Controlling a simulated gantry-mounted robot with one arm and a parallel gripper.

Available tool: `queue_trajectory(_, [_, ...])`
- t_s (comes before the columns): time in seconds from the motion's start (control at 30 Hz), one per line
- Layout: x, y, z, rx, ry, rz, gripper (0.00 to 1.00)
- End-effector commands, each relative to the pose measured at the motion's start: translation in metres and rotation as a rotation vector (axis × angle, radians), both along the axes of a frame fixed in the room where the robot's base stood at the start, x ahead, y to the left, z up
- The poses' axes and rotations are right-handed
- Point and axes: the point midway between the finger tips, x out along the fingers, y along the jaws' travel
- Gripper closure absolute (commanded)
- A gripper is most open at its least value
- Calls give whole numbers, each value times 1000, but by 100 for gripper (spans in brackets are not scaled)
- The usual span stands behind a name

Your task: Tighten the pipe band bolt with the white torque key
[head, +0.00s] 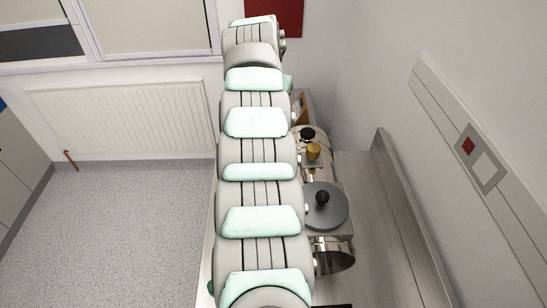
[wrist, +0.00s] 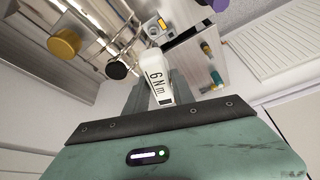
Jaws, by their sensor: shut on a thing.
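The white torque key (wrist: 158,82), marked "6 Nm", shows in the wrist view. My gripper (wrist: 158,97) is shut on it, with a grey finger on each side of its handle. The far end of the key points toward the metal burner chamber (wrist: 100,22) and is hidden behind its handle. I cannot tell whether it touches a bolt. The pipe band bolt cannot be made out. In the head view the burner chamber (head: 318,172) stands right of my arm, which hides my gripper and the key.
The chamber carries a gold knob (head: 313,151), a black knob (head: 307,134) and a round grey lid (head: 325,206). A wall is at the right and a radiator (head: 125,118) behind.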

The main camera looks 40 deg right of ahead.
Motion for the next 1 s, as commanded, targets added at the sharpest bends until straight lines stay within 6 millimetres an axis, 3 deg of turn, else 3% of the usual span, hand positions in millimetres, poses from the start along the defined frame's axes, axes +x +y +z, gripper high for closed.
queue_trajectory(0.4, [-1,-2,0,-2,-4,274,100])
queue_trajectory(0.77, [0,-2,1,-1,-4,310,100])
queue_trajectory(1.0, [-1,-2,5,1,-2,567,100])
